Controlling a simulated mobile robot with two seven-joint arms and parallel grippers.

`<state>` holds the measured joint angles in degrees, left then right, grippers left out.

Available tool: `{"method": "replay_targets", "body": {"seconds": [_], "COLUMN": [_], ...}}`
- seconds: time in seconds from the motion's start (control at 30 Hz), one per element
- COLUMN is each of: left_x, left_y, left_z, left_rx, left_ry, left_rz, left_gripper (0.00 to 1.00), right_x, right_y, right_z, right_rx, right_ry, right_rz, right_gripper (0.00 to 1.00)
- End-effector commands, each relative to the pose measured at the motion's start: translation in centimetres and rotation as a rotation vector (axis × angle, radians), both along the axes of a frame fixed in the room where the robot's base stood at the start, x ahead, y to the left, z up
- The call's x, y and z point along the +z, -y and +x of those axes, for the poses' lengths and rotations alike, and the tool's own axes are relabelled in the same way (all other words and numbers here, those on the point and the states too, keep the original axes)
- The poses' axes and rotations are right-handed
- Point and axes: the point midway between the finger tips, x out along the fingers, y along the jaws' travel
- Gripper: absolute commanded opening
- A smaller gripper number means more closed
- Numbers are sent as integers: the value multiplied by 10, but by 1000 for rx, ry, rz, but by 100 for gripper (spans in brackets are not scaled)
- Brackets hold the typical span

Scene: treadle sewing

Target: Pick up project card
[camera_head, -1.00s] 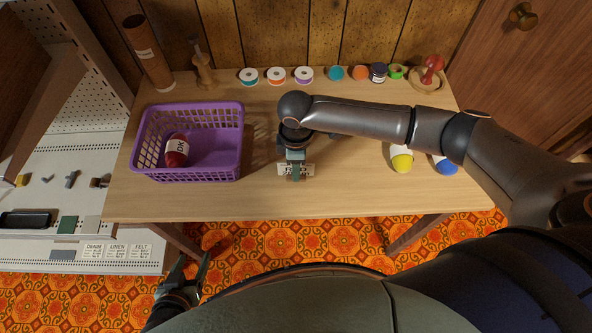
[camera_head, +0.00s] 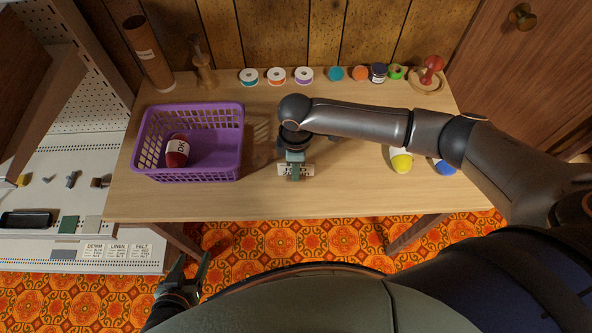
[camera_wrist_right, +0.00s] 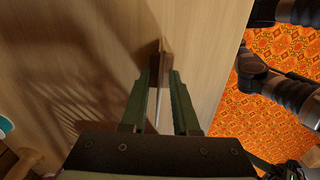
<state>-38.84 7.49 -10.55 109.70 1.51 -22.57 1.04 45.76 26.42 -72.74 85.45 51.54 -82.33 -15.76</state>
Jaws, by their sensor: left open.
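The project card (camera_head: 306,170) is a small pale card with dark print, upright near the front middle of the table. In the right wrist view, it shows edge-on as a thin pale line (camera_wrist_right: 158,108) at a small brown block. My right gripper (camera_head: 295,172) points down at the card, and its fingers partly cover it. In the wrist view, the right fingers (camera_wrist_right: 160,85) stand on either side of the card with gaps, so they look open. My left gripper (camera_head: 190,268) is open and empty, low in front of the table.
A purple basket (camera_head: 240,150) holding a dark red labelled yarn ball (camera_head: 177,152) stands left of the card. Yellow (camera_head: 401,161) and blue (camera_head: 444,166) balls lie to the right, partly under my arm. Spools (camera_head: 276,76) line the back. The front table strip is clear.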

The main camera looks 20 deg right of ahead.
Motion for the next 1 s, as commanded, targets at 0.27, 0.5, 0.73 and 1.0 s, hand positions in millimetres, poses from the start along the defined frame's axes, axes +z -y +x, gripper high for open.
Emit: {"method": "replay_targets", "body": {"seconds": [0.27, 0.5, 0.73, 1.0], "left_x": [0, 0, 0, -3], "left_y": [0, 0, 0, 0], "left_z": [0, 0, 0, -1], "left_rx": [0, 0, 0, 0], "left_ry": [0, -1, -1, -1], "left_rz": [0, 0, 0, 0], "left_gripper": [61, 61, 61, 61], "right_x": [0, 0, 0, 1], "right_y": [0, 0, 0, 1], "right_z": [0, 0, 0, 0], "right_rx": [0, 0, 0, 1], "right_ry": [0, 0, 0, 2], "right_rz": [-1, -1, -1, -2], "right_gripper": [0, 0, 0, 0]}}
